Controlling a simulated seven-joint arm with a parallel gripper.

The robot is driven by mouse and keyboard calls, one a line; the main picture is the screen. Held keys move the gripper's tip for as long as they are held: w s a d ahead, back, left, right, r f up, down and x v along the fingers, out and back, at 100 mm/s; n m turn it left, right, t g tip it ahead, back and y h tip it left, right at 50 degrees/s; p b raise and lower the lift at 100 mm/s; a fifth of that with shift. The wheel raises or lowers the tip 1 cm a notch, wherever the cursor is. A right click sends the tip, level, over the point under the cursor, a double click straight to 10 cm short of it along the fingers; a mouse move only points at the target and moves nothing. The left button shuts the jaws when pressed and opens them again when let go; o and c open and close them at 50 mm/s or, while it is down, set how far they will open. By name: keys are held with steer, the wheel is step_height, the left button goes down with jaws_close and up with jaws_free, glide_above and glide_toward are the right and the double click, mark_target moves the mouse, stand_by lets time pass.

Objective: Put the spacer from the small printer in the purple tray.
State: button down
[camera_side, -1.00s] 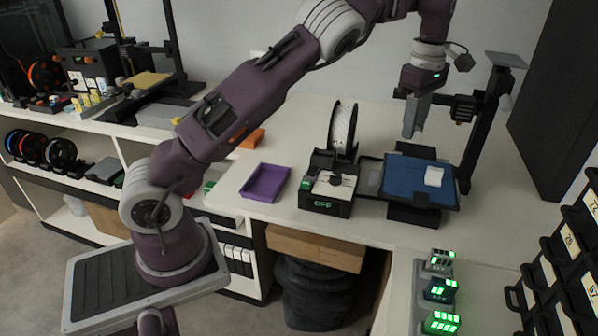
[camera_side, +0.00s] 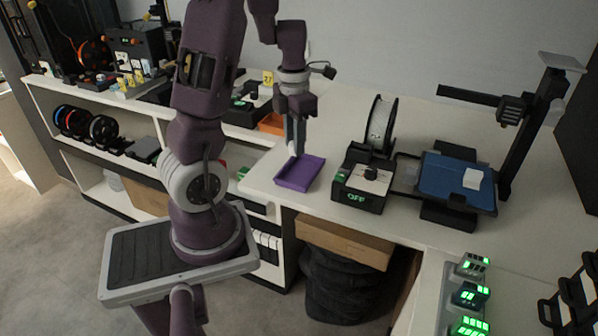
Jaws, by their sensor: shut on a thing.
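My gripper (camera_side: 293,151) points down over the left part of the purple tray (camera_side: 311,178). It is shut on a small pale piece, mostly hidden between the fingers; I cannot tell its shape or whether it is the spacer. I cannot tell whether the piece touches the tray floor. The rest of the tray looks empty. The small printer (camera_side: 508,150) stands to the right with a blue bed (camera_side: 447,182). A white block (camera_side: 473,178) sits on the right part of that bed.
An orange tray (camera_side: 272,124) lies behind my gripper. Lit green modules (camera_side: 470,295) stand at the front right. The counter's front edge is close to the purple tray.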

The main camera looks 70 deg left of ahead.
mark_target(295, 180)
step_height(295, 180, down, 8)
steer(key=shift+f, duration=0.1)
steer(key=shift+f, duration=0.1)
steer(key=c, duration=1.4)
jaws_free()
steer(key=shift+c, duration=0.2)
steer(key=shift+o, duration=0.2)
